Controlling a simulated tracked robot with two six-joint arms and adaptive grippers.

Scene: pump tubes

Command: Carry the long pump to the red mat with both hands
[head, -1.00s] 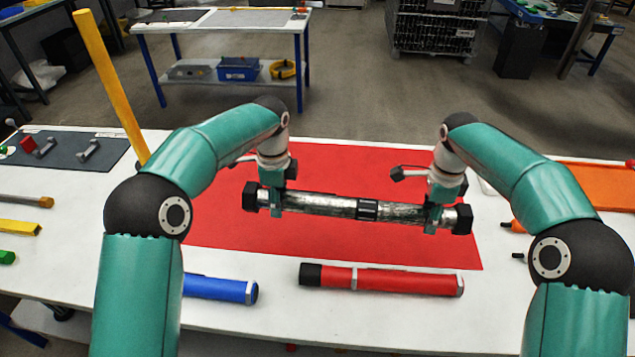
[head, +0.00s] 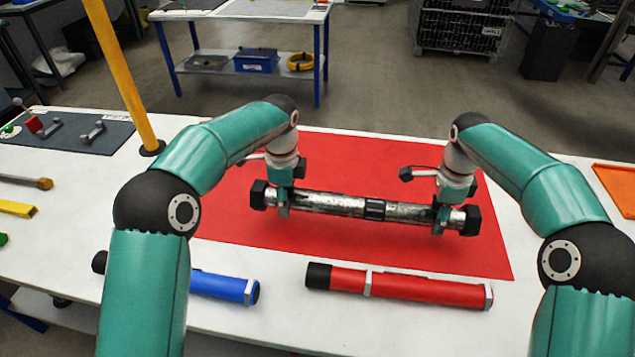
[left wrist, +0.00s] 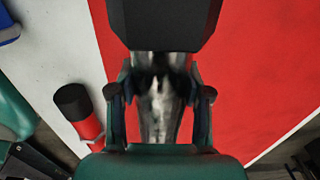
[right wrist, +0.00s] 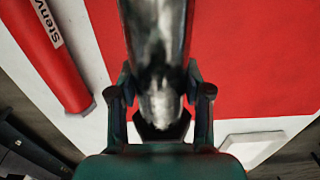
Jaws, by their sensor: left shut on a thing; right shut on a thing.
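The long pump (head: 335,204) is a worn silver tube with black hexagonal ends and a dark middle band. It hangs level above the red mat (head: 350,252), which lies on the white table. My left gripper (head: 283,207) is shut around the pump near its left end; in the left wrist view the pump (left wrist: 160,105) passes between both fingers. My right gripper (head: 440,224) is shut around it near its right end; the pump (right wrist: 156,45) also shows in the right wrist view. The gap between pump and mat is hard to judge.
A red pump (head: 405,287) and a blue pump (head: 225,286) lie on the white table (head: 255,325) in front of the mat. A yellow post (head: 122,80) stands at the left, beside a dark mat (head: 85,145) with small parts. An orange tray (head: 618,187) is at the right.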

